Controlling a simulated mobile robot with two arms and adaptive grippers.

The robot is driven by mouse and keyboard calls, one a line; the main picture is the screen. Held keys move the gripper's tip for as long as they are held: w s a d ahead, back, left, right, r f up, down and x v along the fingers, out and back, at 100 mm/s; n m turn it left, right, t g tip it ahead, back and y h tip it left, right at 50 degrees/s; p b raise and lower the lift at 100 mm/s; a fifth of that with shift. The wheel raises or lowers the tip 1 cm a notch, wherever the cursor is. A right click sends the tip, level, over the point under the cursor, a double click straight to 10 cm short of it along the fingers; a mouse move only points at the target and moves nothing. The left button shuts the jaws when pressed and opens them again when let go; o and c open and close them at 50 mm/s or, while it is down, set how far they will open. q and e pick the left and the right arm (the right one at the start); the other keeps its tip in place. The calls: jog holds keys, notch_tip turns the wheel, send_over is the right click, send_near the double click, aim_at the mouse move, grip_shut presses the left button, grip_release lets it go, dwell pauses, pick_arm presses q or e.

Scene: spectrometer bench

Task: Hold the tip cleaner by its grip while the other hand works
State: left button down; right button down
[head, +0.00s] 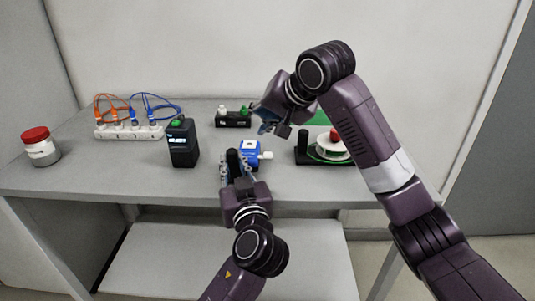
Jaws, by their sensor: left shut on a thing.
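The tip cleaner (250,148) is a small blue body with a white nub on its right, near the middle of the bench. An upright black part, which looks like its grip (232,158), stands at its left side. My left gripper (234,168) reaches in from the front and is shut on this black grip. Its fingers partly hide the grip, so I cannot tell exactly how it joins the blue body. My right gripper (271,129) hangs above and behind the blue body, tilted down to the left. Its fingers look apart, with nothing visible between them.
A black handheld meter (183,147), a white strip with orange and blue cables (128,132) and a red-capped jar (41,148) stand to the left. A black holder (233,119) is behind. A white spool (328,150) on a black base is right, partly behind my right arm.

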jog(key=shift+r, duration=1)
notch_tip(320, 180, up, 6)
jog(key=s+d+n+g+h, duration=0.1)
jog(key=s+g+h, duration=0.2)
jog(key=g+h, duration=0.1)
jog(key=shift+d+n+h, duration=0.15)
jog(key=shift+n+h, duration=0.25)
jog(key=shift+h, duration=0.2)
